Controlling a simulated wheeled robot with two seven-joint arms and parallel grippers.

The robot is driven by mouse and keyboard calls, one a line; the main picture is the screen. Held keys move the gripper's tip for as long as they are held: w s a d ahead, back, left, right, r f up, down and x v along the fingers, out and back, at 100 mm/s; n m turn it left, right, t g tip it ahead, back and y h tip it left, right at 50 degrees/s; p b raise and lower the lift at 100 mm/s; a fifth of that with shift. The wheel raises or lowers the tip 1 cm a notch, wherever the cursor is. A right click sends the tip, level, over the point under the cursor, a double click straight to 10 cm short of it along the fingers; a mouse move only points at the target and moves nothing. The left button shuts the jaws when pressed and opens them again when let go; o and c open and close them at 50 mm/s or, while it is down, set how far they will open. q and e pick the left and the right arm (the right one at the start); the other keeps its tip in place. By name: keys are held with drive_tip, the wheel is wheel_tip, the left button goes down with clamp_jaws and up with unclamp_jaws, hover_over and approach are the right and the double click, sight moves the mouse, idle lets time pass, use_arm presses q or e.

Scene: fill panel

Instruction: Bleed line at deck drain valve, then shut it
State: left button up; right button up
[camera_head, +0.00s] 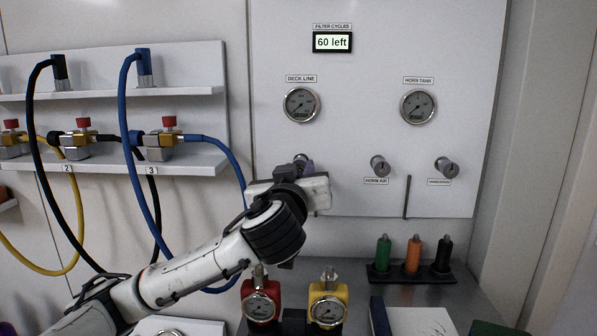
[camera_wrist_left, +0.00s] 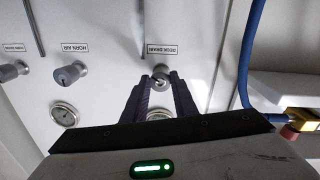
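The deck drain valve is a purple-grey round knob (camera_wrist_left: 161,75) on the white panel, by the label DECK DRAIN. In the head view only a small part of the knob (camera_head: 303,160) shows behind my left wrist. The fingers of my left gripper (camera_wrist_left: 160,85) point at the panel, one on each side of the knob. I cannot tell whether they press on it. The DECK LINE gauge (camera_head: 301,104) is above the valve in the head view; its needle is too small to read surely. My right gripper is not in view.
The panel also holds the horn air knob (camera_head: 380,165), another knob (camera_head: 446,167), the HORN TANK gauge (camera_head: 418,106) and a display (camera_head: 332,42) reading "60 left". Blue hose (camera_head: 235,165) hangs left of my wrist. Red (camera_head: 260,299) and yellow (camera_head: 328,303) gauge units stand below.

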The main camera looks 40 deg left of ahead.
use_arm(q)
drive_tip(key=shift+f+b, duration=0.15)
drive_tip(key=shift+b, duration=0.3)
drive_tip(key=shift+n+b, duration=0.55)
drive_tip(key=shift+n, duration=0.25)
drive_tip(key=o, duration=1)
drive_tip(key=shift+o, duration=0.2)
